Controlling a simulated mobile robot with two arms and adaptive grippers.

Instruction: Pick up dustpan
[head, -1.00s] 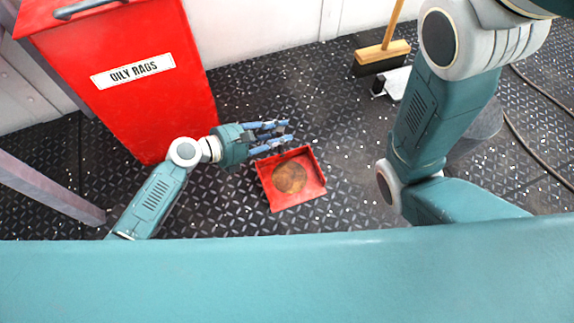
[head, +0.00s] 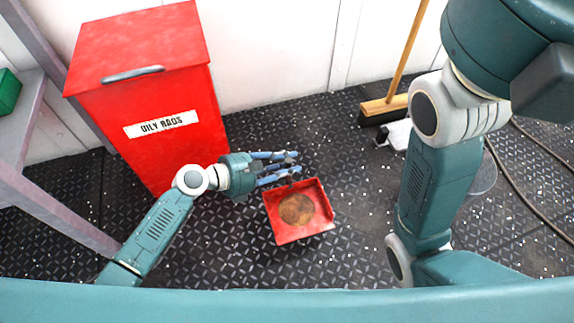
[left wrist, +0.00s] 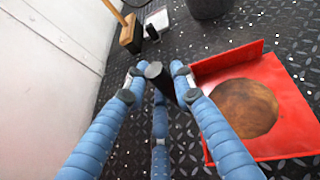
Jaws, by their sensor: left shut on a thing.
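The red dustpan (head: 285,232) is a shallow square pan with a brown round patch inside, just beside my left gripper (head: 297,162) in the head view. In the left wrist view, the dustpan (left wrist: 292,98) fills the right side. A black handle (left wrist: 160,78) sits between the blue fingers of my left gripper, which is shut on it. The join between handle and pan is hidden by a finger. Whether the pan touches the deck I cannot tell. My right gripper is out of view; only its arm shows at the right.
A red oily rags bin (head: 160,110) stands left behind my left arm. A broom (head: 385,108) leans at the back wall, with a white thing (head: 396,134) beside it. A grey frame (head: 50,215) is at the left. A hose (head: 530,200) lies right. Open deck surrounds the pan.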

